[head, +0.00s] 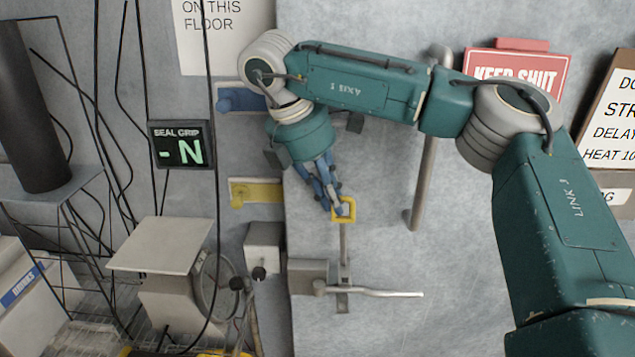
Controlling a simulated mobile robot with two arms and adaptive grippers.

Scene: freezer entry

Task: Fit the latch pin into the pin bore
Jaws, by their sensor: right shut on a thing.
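The latch pin (344,240) has a square yellow loop at its top and a thin grey shaft that hangs roughly upright. My right gripper (333,203) is shut on the yellow loop from the upper left. The shaft's lower end is close to the grey latch block and bracket (343,300) on the door. The pin bore is not clearly visible there. I cannot tell whether the tip is in the bore, touching it or in front of it. My left gripper is not in view.
A lever handle (385,293) sticks out rightward from the latch. A vertical door bar (425,160) stands to the right. A grey box (263,247) is left of the latch. A display reading "SEAL GRIP -N" (181,145), hanging cables and a wire rack (80,340) fill the left side.

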